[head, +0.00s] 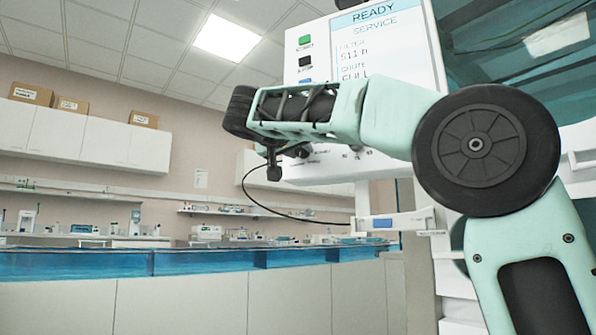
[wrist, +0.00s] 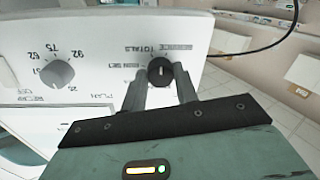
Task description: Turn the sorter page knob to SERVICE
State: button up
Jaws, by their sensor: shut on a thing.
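The sorter page knob (wrist: 160,71) is a small black dial on the white panel (wrist: 120,30), with a pale pointer line on it. My gripper (wrist: 161,86) has one finger on each side of the knob and is shut on it. The labels around it appear upside down; TOTALS and SERVICE can be read beyond the knob. In the head view the sorter screen (head: 378,50) shows READY in a blue band with SERVICE below it, then a 511 h line. My arm hides the lower screen and the knob in that view.
A grey knob (wrist: 57,73) with numbers around it sits left of the page knob. Green (head: 305,40) and black (head: 305,62) buttons are beside the screen. A black cable (wrist: 262,50) loops off the panel. A lab bench (head: 200,262) runs along the back wall.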

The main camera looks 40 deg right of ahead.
jog(key=m+b, duration=0.2)
jog(key=shift+f+m+b, duration=0.3)
jog(key=shift+f, duration=0.05)
jog(key=shift+r+m+b, duration=0.2)
jog(key=shift+m+b, duration=0.75)
jog(key=shift+m, duration=0.05)
jog(key=shift+r, duration=0.1)
jog(key=o, duration=1)
jog(key=shift+c, duration=0.2)
jog(key=p+v, duration=0.2)
jog(key=v, duration=1.5)
jog(key=shift+a, duration=0.15)
